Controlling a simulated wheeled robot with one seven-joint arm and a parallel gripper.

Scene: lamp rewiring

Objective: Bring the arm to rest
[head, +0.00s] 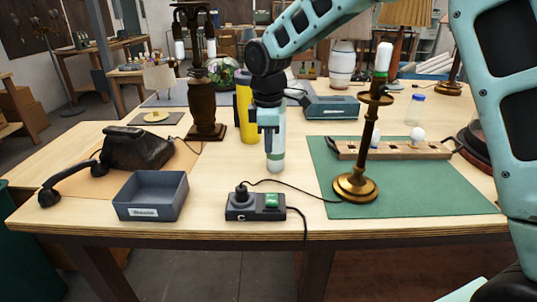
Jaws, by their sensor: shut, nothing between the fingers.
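My gripper (268,128) hangs below my turquoise arm over the middle of the table, pointing down. Its fingers are shut with nothing held. The brass candlestick lamp (369,135) stands upright on the green mat (440,196), to the right of my gripper. Its cord runs left to the dark socket block (241,212), which has a plug in it and a green switch (271,201).
A grey bin (152,210) and a black telephone (137,148) are at the left. A dark wooden lamp (203,105) and yellow cylinder (246,110) stand behind. A wooden bulb rack (400,151) lies on the mat. Bare tabletop lies between the bin and socket block.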

